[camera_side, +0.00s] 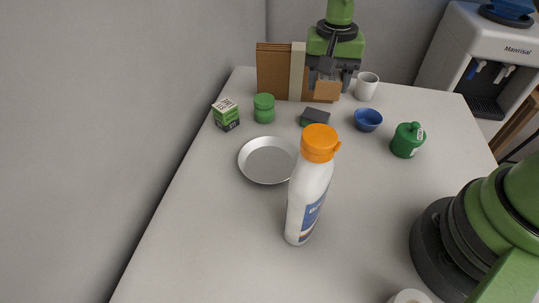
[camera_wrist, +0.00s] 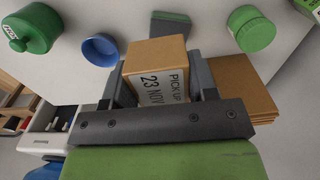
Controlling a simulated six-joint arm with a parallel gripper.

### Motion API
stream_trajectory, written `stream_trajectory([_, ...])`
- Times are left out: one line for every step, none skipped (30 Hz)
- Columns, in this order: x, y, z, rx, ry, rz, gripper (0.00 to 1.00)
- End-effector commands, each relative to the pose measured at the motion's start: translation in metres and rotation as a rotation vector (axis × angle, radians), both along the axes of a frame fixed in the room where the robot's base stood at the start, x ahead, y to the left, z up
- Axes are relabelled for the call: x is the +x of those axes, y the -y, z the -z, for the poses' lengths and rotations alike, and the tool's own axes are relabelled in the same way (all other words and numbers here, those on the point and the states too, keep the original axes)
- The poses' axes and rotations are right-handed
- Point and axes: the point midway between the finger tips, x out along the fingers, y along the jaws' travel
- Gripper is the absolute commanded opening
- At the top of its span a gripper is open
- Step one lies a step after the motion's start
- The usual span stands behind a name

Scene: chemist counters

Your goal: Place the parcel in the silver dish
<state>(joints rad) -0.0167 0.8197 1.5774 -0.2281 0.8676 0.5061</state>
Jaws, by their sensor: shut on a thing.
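The parcel is a brown cardboard box (camera_wrist: 157,72) with a white "PICKUP 23 NOV" label in the wrist view. My gripper (camera_wrist: 160,85) is shut on it, one finger on each side. In the side view the parcel (camera_side: 327,90) shows below my gripper (camera_side: 332,80), in front of the brown boards at the back of the counter. The silver dish (camera_side: 247,172) is a round shallow metal plate left of the middle of the counter, nearer the side camera than my gripper. It looks empty, and the bottle hides a little of its right edge. The dish is not in the wrist view.
A tall white bottle (camera_side: 310,190) with an orange cap stands beside the dish. A green jar (camera_side: 264,108), small green box (camera_side: 226,114), dark sponge-like block (camera_side: 315,117), blue bowl (camera_side: 368,120), green pot (camera_side: 407,140) and white mug (camera_side: 366,87) stand around. The front left counter is clear.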

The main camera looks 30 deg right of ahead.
Motion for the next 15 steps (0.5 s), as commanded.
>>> stream_trajectory([0.001,-0.03,0.0,0.0,0.001,-0.006,0.28])
stream_trajectory([0.001,-0.045,-0.001,0.0,0.001,0.002,0.28])
stream_trajectory([-0.001,-0.063,-0.001,0.001,0.002,0.012,0.28])
stream_trajectory([-0.002,-0.076,-0.001,0.001,0.002,0.018,0.28])
stream_trajectory([-0.004,-0.088,-0.001,0.0,0.001,0.023,0.28])
stream_trajectory([-0.007,-0.102,-0.002,0.0,0.001,0.032,0.28])
stream_trajectory([-0.009,-0.111,-0.002,0.0,0.001,0.037,0.28])
stream_trajectory([-0.011,-0.119,-0.002,0.0,0.001,0.042,0.28])
stream_trajectory([-0.014,-0.129,-0.002,-0.001,0.001,0.048,0.28])
stream_trajectory([-0.015,-0.134,-0.002,0.0,0.001,0.052,0.28])
stream_trajectory([-0.017,-0.139,-0.002,0.0,0.001,0.056,0.28])
stream_trajectory([-0.018,-0.144,-0.002,0.0,0.001,0.06,0.28])
stream_trajectory([-0.019,-0.146,0.0,-0.001,0.001,0.063,0.28])
stream_trajectory([-0.02,-0.148,0.003,-0.001,-0.001,0.064,0.28])
stream_trajectory([-0.021,-0.15,0.01,-0.002,-0.003,0.067,0.28])
